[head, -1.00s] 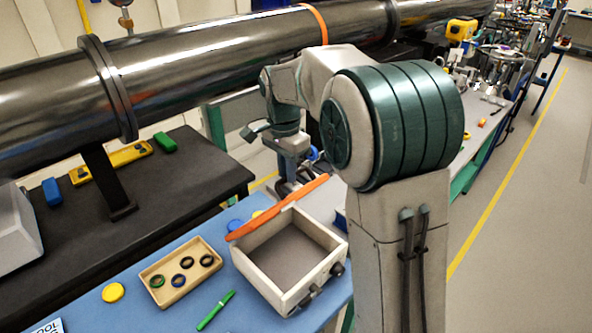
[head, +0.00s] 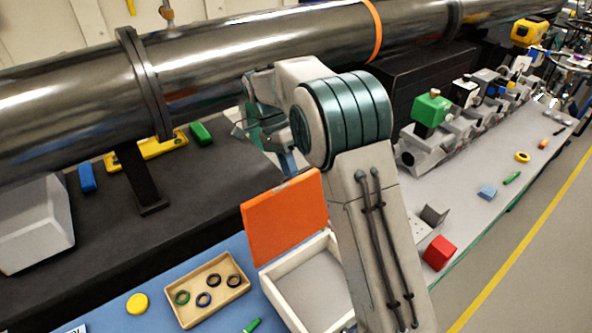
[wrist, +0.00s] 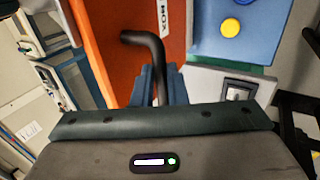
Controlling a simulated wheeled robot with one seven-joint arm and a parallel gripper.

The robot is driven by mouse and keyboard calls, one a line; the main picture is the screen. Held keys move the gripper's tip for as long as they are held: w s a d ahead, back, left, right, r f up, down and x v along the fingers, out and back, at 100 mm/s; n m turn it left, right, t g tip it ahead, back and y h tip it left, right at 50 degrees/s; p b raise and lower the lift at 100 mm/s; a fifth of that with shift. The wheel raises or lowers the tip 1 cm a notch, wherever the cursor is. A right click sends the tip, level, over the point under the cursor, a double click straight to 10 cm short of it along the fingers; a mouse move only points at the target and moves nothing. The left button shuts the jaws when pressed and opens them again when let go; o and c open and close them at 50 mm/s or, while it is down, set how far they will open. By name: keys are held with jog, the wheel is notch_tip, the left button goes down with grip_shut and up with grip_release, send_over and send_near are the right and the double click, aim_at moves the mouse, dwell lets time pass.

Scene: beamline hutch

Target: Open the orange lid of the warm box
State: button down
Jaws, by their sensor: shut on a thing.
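The warm box (head: 311,284) is a pale, open-topped box on the blue bench top. Its orange lid (head: 286,218) stands raised along the box's far edge with its broad face showing in the head view. The wrist view shows the lid (wrist: 112,75) up close, with part of a white label reading "BOX" and a bent black handle (wrist: 143,42). My gripper (wrist: 159,84) has its blue fingers shut on the handle. In the head view the fingers are mostly hidden behind the lid and my arm. My arm covers the box's right side.
A tan tray (head: 211,307) with several rings lies left of the box, with a yellow disc (head: 137,304) beside it. A large dark pipe (head: 240,55) runs behind my arm. A red block (head: 439,252) sits on the grey bench at right.

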jog(key=shift+w+a+f, duration=0.1)
jog(key=shift+a+f, duration=0.05)
jog(key=shift+f, duration=0.3)
jog(key=shift+g, duration=0.3)
jog(key=c, duration=1.5)
grip_release()
jog(key=shift+w, duration=0.1)
jog(key=shift+o, duration=0.2)
jog(key=shift+r, duration=0.15)
jog(key=b+v, duration=0.1)
jog(key=v, duration=0.6)
jog(key=shift+a+r, duration=0.15)
